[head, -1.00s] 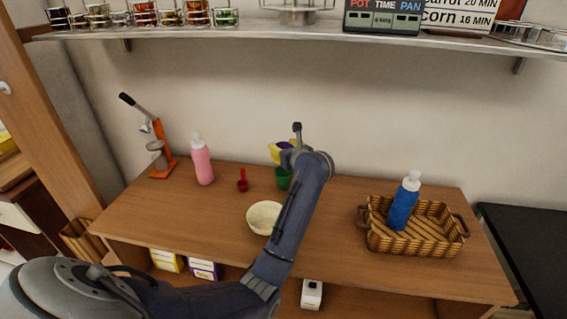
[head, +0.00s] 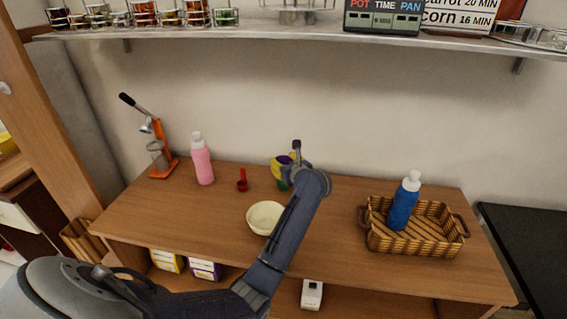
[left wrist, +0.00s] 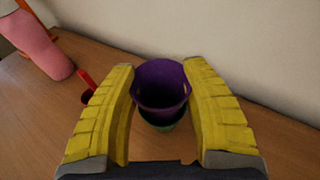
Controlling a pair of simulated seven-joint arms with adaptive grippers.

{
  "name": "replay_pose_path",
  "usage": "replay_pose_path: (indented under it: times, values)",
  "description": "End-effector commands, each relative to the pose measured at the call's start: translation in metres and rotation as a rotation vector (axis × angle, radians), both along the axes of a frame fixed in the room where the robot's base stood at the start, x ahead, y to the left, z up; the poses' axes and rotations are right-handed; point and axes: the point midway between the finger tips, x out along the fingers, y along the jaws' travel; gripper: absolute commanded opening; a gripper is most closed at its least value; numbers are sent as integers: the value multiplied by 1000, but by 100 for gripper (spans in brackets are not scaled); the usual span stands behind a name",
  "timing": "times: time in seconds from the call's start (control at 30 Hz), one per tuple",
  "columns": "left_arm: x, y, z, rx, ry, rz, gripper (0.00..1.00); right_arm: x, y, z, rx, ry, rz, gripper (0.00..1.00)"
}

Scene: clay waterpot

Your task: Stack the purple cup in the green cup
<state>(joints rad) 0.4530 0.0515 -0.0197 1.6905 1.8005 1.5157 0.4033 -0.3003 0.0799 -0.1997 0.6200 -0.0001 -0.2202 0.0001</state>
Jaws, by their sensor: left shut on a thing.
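The purple cup (left wrist: 160,84) is between the two yellow fingers of my left gripper (left wrist: 160,92) in the left wrist view. My left gripper is shut on it. The green cup (left wrist: 160,127) shows just below the purple cup, mostly hidden by it. The purple cup looks to be at or in the green cup's mouth; I cannot tell how deep it sits. In the head view my left gripper (head: 284,166) is at the back middle of the table, over a small visible part of the green cup (head: 283,184). My right gripper is not in view.
A cream bowl (head: 264,218) stands in front of the cups. A red scoop (head: 242,180), a pink bottle (head: 202,160) and an orange juicer (head: 164,150) are to the left. A wicker basket (head: 440,243) with a blue bottle (head: 404,203) is at right. The wall is close behind.

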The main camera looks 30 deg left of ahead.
Motion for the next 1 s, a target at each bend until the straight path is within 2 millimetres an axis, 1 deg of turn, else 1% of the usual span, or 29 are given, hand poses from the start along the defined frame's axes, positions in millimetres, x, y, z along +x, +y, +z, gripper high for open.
replay_pose_path:
  times: [0.47, 0.6, 0.63, 0.8, 1.0]
  values:
    - [0, 0, -12, 0, 2, 1, 21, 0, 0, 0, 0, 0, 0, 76]
    - [0, 0, -12, 0, 0, 1, 21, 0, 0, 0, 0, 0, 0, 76]
    - [0, 0, -12, -1, 1, 1, 52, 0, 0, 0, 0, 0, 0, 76]
    - [0, 0, -12, 0, 0, 0, 71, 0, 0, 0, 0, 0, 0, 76]
    - [0, 0, -12, 0, 0, 0, 71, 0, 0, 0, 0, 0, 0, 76]
